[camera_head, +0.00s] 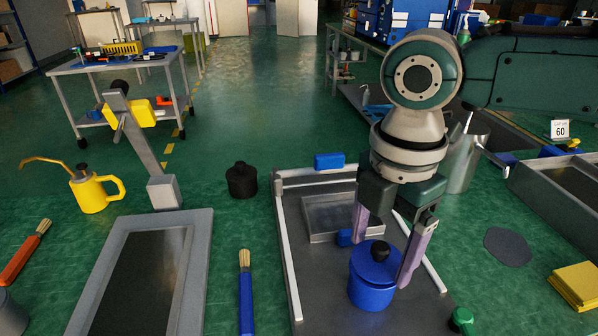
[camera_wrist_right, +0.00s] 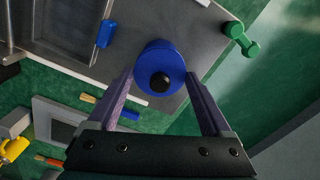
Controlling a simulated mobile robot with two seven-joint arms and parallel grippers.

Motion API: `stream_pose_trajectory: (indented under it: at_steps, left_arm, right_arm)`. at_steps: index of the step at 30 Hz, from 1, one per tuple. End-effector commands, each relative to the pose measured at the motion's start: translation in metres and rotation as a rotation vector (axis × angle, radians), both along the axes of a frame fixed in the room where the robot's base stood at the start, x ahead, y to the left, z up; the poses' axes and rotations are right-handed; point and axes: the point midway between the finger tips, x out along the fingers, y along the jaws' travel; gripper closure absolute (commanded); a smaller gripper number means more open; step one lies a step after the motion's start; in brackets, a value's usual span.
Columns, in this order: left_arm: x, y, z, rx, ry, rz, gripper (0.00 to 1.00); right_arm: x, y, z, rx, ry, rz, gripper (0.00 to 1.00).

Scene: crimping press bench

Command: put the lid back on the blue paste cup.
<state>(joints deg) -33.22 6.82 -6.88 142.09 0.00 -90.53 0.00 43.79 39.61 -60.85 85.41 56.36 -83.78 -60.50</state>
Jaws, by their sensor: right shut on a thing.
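The blue paste cup (camera_head: 371,296) stands upright on the grey tray at the lower middle right of the head view. Its blue lid (camera_head: 363,264), with a black knob, is at the cup's top; I cannot tell whether a small gap is left between them. My right gripper (camera_head: 383,254) comes from above, its two purple fingers on opposite sides of the lid and shut on it. In the right wrist view the lid (camera_wrist_right: 150,55) sits between the fingertips and hides most of the cup. My left gripper is not in view.
The grey tray (camera_head: 290,240) has raised white side rails. A small blue block (camera_head: 329,161) is at its back edge. A black pot (camera_head: 241,180), a blue-handled brush (camera_head: 246,300) and a yellow oil can (camera_head: 93,190) stand or lie to the left. A green object (camera_head: 462,320) lies near right.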

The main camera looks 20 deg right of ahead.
Motion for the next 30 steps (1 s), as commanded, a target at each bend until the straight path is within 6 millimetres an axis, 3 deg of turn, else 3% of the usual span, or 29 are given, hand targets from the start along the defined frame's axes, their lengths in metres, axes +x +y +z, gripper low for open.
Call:
stream_pose_trajectory:
  at_steps: [11, 12, 15, 30]
  left_arm:
    - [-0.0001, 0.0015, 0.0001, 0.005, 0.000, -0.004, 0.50]
    - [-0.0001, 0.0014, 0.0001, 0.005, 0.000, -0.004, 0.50]
    - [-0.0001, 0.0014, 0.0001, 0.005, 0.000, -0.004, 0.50]
    - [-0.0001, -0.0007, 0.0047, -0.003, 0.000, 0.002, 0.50]
  right_arm:
    - [0.0000, 0.0002, -0.0003, 0.000, 0.000, 0.000, 0.72]
    - [0.0000, 0.0002, -0.0003, 0.000, 0.000, 0.000, 0.13]
    - [0.0000, 0.0002, -0.0003, 0.000, 0.000, 0.000, 0.02]
    - [-0.0001, 0.0001, 0.0037, 0.000, 0.001, 0.000, 0.00]
